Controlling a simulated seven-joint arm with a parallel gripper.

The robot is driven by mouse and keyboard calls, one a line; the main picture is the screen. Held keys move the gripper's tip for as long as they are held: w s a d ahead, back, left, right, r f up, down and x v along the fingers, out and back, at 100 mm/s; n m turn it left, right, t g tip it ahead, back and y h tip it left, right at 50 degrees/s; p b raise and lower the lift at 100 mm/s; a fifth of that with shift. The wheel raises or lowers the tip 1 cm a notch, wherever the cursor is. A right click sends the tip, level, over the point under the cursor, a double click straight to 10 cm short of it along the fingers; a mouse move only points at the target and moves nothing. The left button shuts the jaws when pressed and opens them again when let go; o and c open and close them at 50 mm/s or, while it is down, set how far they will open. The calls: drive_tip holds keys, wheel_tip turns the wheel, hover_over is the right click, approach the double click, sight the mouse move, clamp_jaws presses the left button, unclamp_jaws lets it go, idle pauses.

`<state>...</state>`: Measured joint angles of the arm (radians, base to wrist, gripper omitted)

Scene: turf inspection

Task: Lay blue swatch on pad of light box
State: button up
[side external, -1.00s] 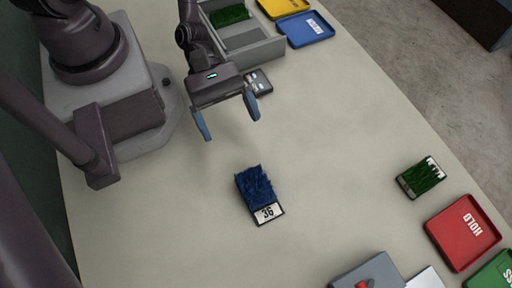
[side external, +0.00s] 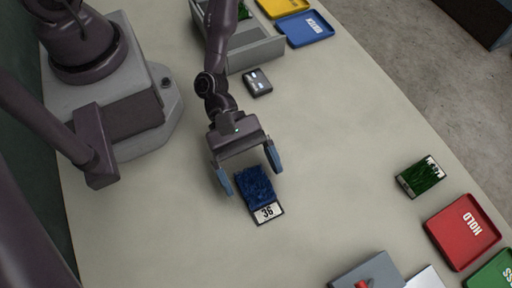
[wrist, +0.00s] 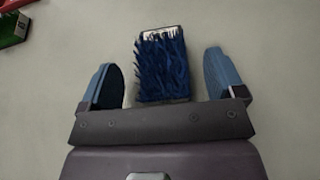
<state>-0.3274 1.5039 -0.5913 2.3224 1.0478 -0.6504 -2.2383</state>
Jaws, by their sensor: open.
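The blue swatch (side external: 257,186) lies on the table, a tufted blue piece with a white label reading 36 at its near end. In the wrist view the blue swatch (wrist: 162,68) sits between the two fingers, with a gap on each side. My gripper (side external: 249,176) is open, its blue fingers on either side of the swatch's far part. The fingers also show in the wrist view (wrist: 164,80). The light box is possibly the grey box with a red knob (side external: 362,274) at the bottom edge, partly cut off; I cannot tell its pad.
A green swatch (side external: 421,177) lies at right, near a red HOLD tray (side external: 447,245) and a green tray (side external: 494,274). A small dark device (side external: 257,83), a grey bin (side external: 262,53), a blue tray (side external: 306,30) and a yellow tray (side external: 280,7) are at the back. The table's middle right is clear.

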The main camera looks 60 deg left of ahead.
sight(258, 193)
drive_tip(key=shift+x, duration=1.3)
drive_tip(key=shift+c, duration=0.4)
drive_tip(key=c, duration=1)
drive_tip(key=shift+r, duration=0.1)
